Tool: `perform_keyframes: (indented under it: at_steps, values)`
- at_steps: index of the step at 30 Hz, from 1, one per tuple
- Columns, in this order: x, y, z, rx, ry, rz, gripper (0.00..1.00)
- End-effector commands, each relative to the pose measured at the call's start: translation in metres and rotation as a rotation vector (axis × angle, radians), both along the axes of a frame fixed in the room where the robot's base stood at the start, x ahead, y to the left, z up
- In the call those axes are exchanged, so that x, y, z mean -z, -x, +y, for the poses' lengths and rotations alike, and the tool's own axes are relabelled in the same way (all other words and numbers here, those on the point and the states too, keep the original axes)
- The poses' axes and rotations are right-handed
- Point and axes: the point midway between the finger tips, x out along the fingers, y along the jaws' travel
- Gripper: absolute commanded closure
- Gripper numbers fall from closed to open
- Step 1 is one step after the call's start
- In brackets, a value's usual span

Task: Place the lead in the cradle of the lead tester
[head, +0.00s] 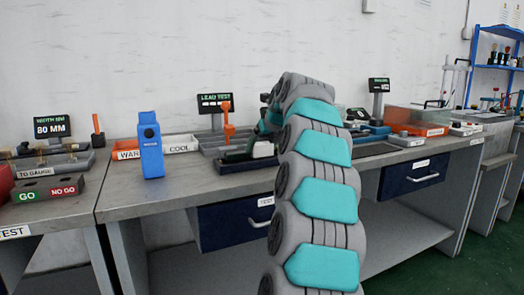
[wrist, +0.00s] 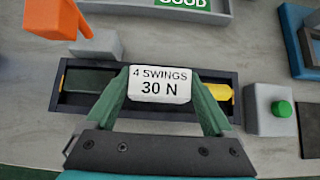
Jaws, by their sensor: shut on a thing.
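My gripper (wrist: 158,101) is shut, its green fingers on either side of a white plate reading "4 SWINGS 30 N" (wrist: 158,85). I cannot tell whether this plate is on the held lead or on the tester. The dark cradle (wrist: 75,101) of the lead tester lies under the fingers in the wrist view, with yellow (wrist: 219,94) at its right end. The lead itself is mostly hidden, so its seating in the cradle cannot be told. In the head view, the tester's orange lever (head: 227,122) stands beside my gripper, below the "LEAD TEST" screen (head: 216,101).
A grey box with a green button (wrist: 281,108) is right of the cradle. A tray marked "GOOD" (wrist: 155,12) lies behind it.

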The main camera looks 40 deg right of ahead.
Motion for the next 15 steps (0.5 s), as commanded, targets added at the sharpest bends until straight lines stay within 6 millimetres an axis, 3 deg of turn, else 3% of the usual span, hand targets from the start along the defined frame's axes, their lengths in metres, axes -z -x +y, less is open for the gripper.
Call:
perform_keyframes:
  at_steps: [3,15]
  values:
    - [0.0108,0.0002,0.0001,-0.001,-0.001,0.002,0.71]
    - [0.0148,0.0,0.0,0.0,0.0,0.002,0.71]
